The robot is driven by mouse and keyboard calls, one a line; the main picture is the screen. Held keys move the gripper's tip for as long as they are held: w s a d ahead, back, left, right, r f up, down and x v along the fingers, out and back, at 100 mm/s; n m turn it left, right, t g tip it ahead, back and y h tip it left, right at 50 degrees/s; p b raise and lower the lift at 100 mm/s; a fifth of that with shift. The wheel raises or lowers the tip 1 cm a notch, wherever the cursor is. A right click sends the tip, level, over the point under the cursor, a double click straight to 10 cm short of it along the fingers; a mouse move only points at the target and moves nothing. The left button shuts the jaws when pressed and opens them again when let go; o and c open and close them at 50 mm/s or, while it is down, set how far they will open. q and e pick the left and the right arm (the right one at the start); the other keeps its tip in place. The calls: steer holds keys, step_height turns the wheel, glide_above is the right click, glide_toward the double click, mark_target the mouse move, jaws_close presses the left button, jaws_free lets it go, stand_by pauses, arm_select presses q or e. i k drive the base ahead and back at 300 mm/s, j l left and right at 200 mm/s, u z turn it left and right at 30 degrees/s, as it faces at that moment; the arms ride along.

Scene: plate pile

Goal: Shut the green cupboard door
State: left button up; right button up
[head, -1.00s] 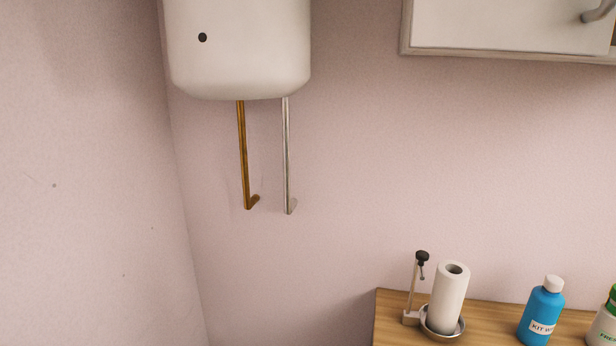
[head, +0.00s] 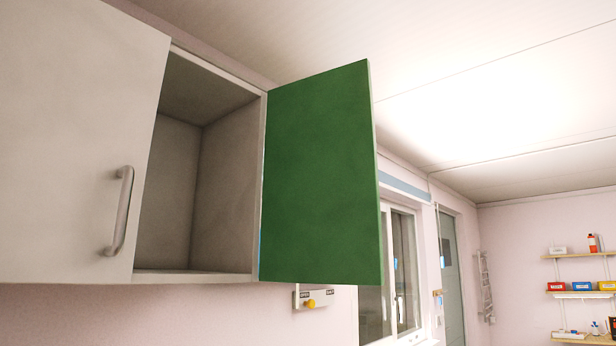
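The green cupboard door (head: 319,180) stands wide open in the head view. It is hinged on the right side of a wall cupboard (head: 198,180) and swings out toward me. The visible part of the cupboard's inside is empty. No handle shows on the face of the green door that I see. Neither of my grippers is in view.
A closed white door (head: 70,140) with a grey bar handle (head: 121,212) is left of the opening. Below the green door is a small wall panel with a yellow knob (head: 310,303). A window (head: 391,270) and laden shelves (head: 582,292) are further right.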

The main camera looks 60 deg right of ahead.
mark_target(321, 214)
steer(key=l, duration=0.45)
steer(key=k+l+u, duration=0.15)
steer(key=l, duration=0.25)
steer(key=k+l, duration=0.1)
steer(key=l, duration=0.35)
steer(key=k+l+u, duration=0.1)
steer(key=l, duration=0.35)
steer(key=k+l, duration=0.1)
steer(key=l, duration=0.3)
steer(key=k+l+u, duration=0.15)
steer(key=l, duration=0.3)
steer(key=k+l, duration=0.1)
steer(key=l, duration=0.3)
steer(key=k+l+u, duration=0.1)
steer(key=l, duration=0.3)
